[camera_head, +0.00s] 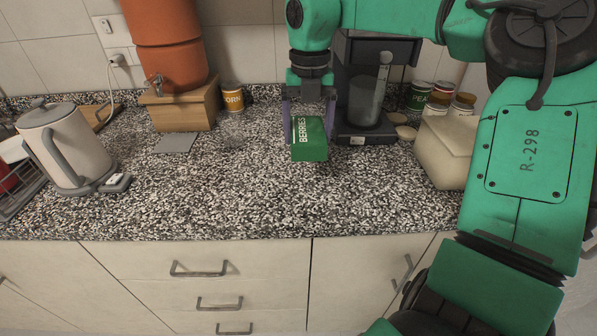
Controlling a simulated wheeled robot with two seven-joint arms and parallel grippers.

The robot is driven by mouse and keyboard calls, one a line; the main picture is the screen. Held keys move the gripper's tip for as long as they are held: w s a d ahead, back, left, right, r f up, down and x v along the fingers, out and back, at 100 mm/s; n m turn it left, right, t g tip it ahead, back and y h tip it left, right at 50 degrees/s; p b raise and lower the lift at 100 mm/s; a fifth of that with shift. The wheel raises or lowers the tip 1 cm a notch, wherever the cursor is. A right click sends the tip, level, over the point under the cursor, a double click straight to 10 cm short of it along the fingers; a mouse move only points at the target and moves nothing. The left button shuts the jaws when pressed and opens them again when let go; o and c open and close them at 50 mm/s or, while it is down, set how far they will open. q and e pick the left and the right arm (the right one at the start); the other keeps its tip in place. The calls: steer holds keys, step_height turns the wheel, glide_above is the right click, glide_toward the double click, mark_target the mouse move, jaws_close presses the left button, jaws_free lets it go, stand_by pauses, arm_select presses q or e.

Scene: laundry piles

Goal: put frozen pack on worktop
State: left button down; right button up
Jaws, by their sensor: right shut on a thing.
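The frozen pack is a green box (309,140) with "BERRIES" in white letters on its side. My right gripper (309,118) points down from the top of the view and is shut on it, with a finger on either side. The pack is over the speckled black-and-white worktop (250,190); I cannot tell whether its underside touches the surface. My left gripper is not in view.
A white kettle (62,148) and a wire rack (18,185) stand at the left. A terracotta dispenser (168,45) sits on a wooden stand (181,108), with a corn can (232,97) beside it. A coffee machine (366,137), cans and a beige container (443,150) are at right. The front middle is clear.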

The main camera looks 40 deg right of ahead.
mark_target(306, 183)
step_height(306, 183, down, 11)
steer(key=shift+w+p, duration=0.1)
steer(key=shift+p, duration=0.25)
steer(key=shift+f, duration=0.15)
steer(key=o, duration=1.5)
steer(key=shift+c, duration=0.2)
step_height(306, 183, up, 12)
